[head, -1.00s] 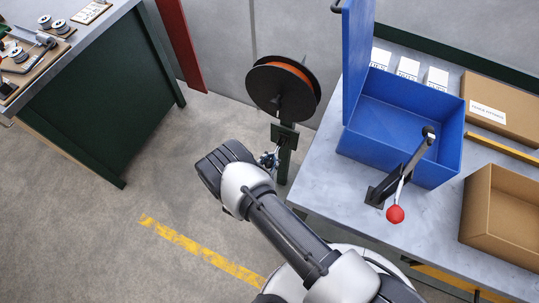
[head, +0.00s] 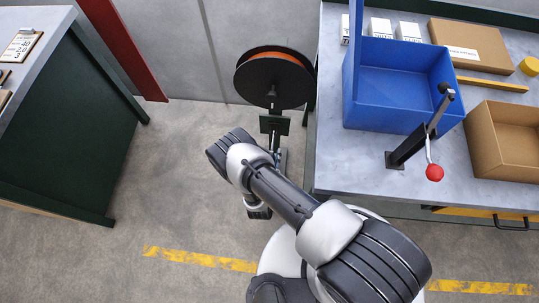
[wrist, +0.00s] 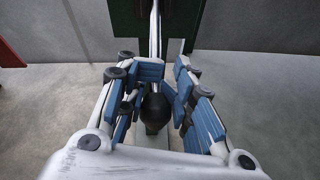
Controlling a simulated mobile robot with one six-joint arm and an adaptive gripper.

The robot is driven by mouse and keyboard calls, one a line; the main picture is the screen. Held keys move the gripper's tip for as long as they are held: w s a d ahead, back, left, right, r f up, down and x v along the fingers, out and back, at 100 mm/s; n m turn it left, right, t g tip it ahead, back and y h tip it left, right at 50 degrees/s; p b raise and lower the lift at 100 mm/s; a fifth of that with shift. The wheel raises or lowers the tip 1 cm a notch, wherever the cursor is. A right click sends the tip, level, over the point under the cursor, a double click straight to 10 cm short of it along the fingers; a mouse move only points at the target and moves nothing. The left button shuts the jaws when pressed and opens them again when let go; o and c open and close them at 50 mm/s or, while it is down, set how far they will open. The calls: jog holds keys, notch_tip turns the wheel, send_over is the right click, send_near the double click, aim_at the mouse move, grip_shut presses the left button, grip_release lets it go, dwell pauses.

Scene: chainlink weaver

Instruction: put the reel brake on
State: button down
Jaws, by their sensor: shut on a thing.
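The reel (head: 274,78) has dark round flanges with orange wire between them and stands on a post beside the bench. A dark green plate (head: 274,124) is on the post below it; it also shows in the wrist view (wrist: 128,25). A pale lever (wrist: 154,35) runs down from the plate to a black ball knob (wrist: 154,110), apparently the reel brake's handle. My gripper (wrist: 163,85) is shut on this brake lever, its blue pads either side of it near the knob. In the head view my arm hides the gripper and knob.
The bench (head: 355,170) at right holds an open blue bin (head: 395,112), a red-knobbed lever (head: 434,172), an open cardboard box (head: 510,150) and a flat carton (head: 470,45). A green-sided bench (head: 75,130) stands at left.

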jog(key=shift+s+a+f, duration=0.2)
jog(key=shift+s+f, duration=0.05)
jog(key=shift+f, duration=0.45)
jog(key=c, duration=1.7)
grip_release()
jog(key=shift+w+a+f, duration=0.1)
jog(key=o, duration=0.4)
jog(key=v, duration=1.2)
jog(key=shift+w+r, duration=0.1)
jog(key=shift+r, duration=0.15)
